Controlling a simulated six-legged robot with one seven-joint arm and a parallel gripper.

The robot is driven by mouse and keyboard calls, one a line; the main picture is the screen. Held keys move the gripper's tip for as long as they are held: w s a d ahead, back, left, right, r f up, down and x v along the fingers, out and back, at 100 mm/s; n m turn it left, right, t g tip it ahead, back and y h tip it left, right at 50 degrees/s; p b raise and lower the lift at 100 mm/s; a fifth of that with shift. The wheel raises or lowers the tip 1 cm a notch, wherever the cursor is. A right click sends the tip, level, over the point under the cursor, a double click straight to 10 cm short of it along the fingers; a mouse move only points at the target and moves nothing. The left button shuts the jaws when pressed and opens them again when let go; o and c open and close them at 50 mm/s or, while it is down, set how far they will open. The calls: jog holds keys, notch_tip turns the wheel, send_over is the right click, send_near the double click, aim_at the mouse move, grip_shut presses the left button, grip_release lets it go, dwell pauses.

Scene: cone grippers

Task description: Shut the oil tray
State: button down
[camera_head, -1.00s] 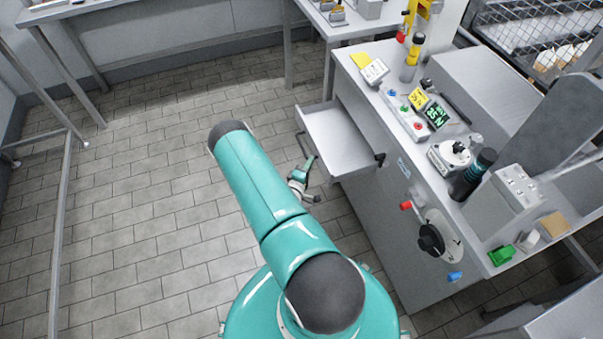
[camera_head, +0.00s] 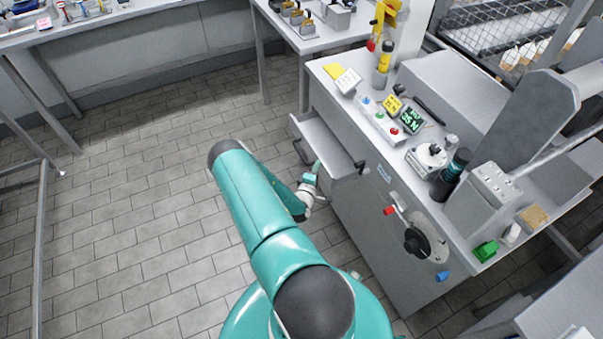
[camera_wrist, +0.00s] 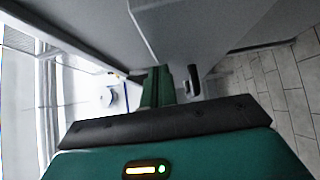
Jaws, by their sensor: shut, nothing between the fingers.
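The oil tray (camera_head: 322,139) is a grey drawer sticking part way out of the side of the grey cabinet. A dark handle (camera_head: 301,152) shows on its front. My gripper (camera_head: 315,169) is by the tray's front, partly hidden behind my teal arm. In the wrist view my gripper (camera_wrist: 163,86) is shut and empty, its green fingers close beside a grey panel with a dark handle (camera_wrist: 193,80). I cannot tell whether the fingers touch the tray.
The grey cabinet (camera_head: 370,240) carries a red lever (camera_head: 389,211) and a black dial (camera_head: 416,242). Buttons, displays and a dark bottle (camera_head: 450,174) stand on its top. The tiled floor (camera_head: 130,190) to the left is clear. Another table (camera_head: 318,40) stands behind.

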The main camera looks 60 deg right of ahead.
jog(key=s+d, duration=0.1)
jog(key=d, duration=0.1)
jog(key=s+d, duration=0.2)
jog(key=d, duration=0.1)
jog(key=shift+s+d, duration=0.15)
jog(key=shift+d, duration=0.2)
jog(key=shift+a, duration=0.1)
